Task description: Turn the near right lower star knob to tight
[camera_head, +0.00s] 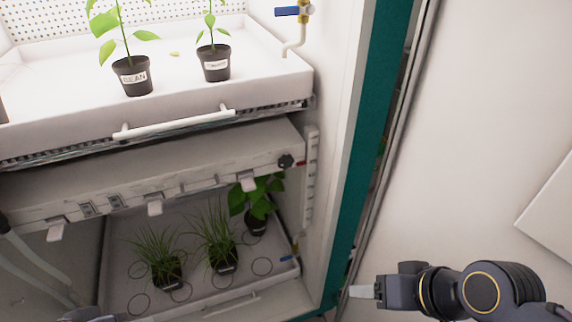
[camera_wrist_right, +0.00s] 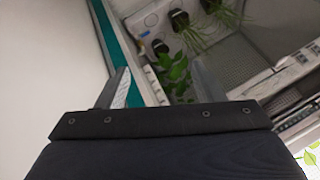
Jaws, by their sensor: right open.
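A dark star knob (camera_head: 286,161) sits at the right end of the front of the grey lower light panel (camera_head: 200,178), in the head view. A small red mark shows beside it. I cannot tell from here how tight it is, and I cannot make it out in the wrist view. My right gripper (camera_head: 360,291) is at the lower right, outside the chamber's teal edge, well below and right of the knob. In the right wrist view its two fingers (camera_wrist_right: 163,84) are spread with nothing between them. My left gripper is not clearly in view.
The teal door frame (camera_head: 357,150) stands between my right gripper and the chamber inside. Above the panel, a white tray (camera_head: 285,78) holds potted plants. A lower tray (camera_head: 205,296) holds grassy pots and a leafy plant (camera_head: 257,222) below the knob. A white wall is at right.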

